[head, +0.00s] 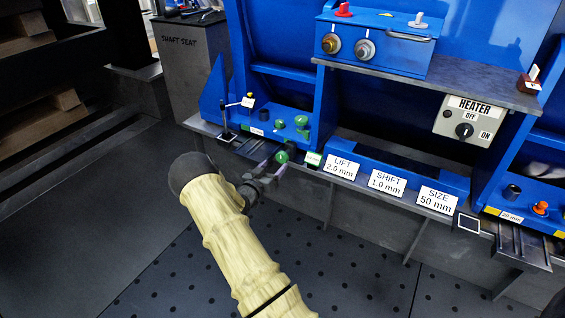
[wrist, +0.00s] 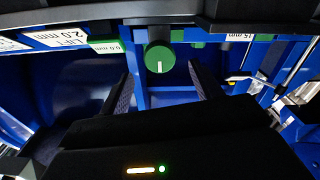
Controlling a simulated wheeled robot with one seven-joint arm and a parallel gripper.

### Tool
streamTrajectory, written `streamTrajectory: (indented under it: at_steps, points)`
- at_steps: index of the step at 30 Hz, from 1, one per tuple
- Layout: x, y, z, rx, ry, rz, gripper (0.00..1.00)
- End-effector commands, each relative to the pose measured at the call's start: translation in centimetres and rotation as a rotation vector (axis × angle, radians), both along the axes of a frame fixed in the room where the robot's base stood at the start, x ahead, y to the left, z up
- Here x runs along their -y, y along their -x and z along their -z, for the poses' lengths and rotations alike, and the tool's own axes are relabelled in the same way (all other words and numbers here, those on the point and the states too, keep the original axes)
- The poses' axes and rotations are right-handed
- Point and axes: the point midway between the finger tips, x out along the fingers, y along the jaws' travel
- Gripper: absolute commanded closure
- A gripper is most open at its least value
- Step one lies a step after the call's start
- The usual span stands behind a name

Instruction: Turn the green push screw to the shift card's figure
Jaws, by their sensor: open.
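The green push screw (head: 282,157) has its round knob at the front edge of the blue machine bed. In the wrist view the knob (wrist: 159,58) faces me, with a short white mark pointing down. My gripper (head: 268,172) is open, and its fingers stand left and right of the knob, with gaps visible on both sides. Whether the fingertips reach as far as the knob is unclear. A green label (wrist: 105,46) left of the knob appears to read 0.0 mm. The shift card (head: 387,182) reads 1.0 mm.
The lift card (head: 342,166) reads 2.0 mm and the size card (head: 437,200) 50 mm. More green knobs (head: 301,121) stand on the bed behind the screw. A heater box (head: 467,122) is at right. The dark floor in front is clear.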

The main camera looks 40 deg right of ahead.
Motion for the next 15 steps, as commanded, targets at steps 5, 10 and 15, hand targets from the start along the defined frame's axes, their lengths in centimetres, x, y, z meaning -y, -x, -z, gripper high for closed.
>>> streamTrajectory:
  at_steps: [5,10,15]
  points:
    - [3.1,-1.2,0.4,0.003,0.0,0.002,0.35]
    - [5.4,-2.2,0.3,0.002,0.001,0.002,0.35]
    - [6.4,-2.7,0.0,0.001,0.0,0.0,0.35]
